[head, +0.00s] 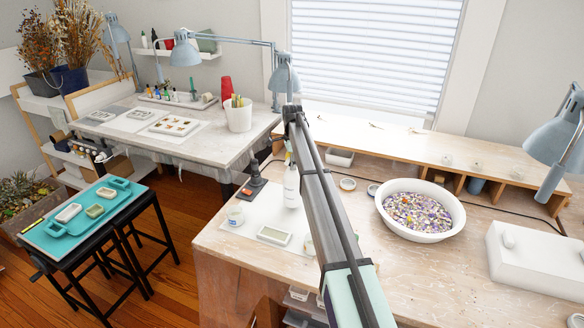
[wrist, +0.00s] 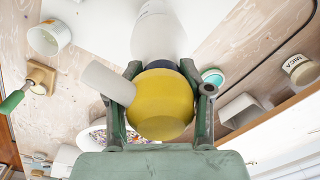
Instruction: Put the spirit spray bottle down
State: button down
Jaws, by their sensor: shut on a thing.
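The spirit spray bottle (head: 291,187) is white and stands upright over the white sheet (head: 262,209) on the near workbench, partly behind my arm. I cannot tell whether its base touches the sheet. In the wrist view its white body (wrist: 158,32), yellow spray head (wrist: 160,105) and pale nozzle (wrist: 108,83) show. My gripper (wrist: 160,68) is shut on it around the dark collar, one finger on each side. In the head view my gripper is mostly hidden behind my arm.
A white cup (head: 235,216) and a small rectangular mold (head: 273,236) are on the sheet near the bottle. A dark tool stand (head: 254,187) is left of it. A white bowl (head: 420,235) of coloured bits is to the right. Bare wood lies at the front right.

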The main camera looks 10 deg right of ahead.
jog(key=shift+f, duration=1.3)
jog(key=shift+f, duration=0.15)
jog(key=shift+c, duration=2.3)
grip_release()
jog(key=r+b, duration=0.1)
jog(key=r, duration=0.3)
jog(key=r+b, duration=0.1)
jog(key=r, duration=0.3)
jog(key=r+b, duration=0.1)
jog(key=r, duration=0.3)
jog(key=shift+s+r, duration=0.2)
jog(key=shift+s, duration=0.05)
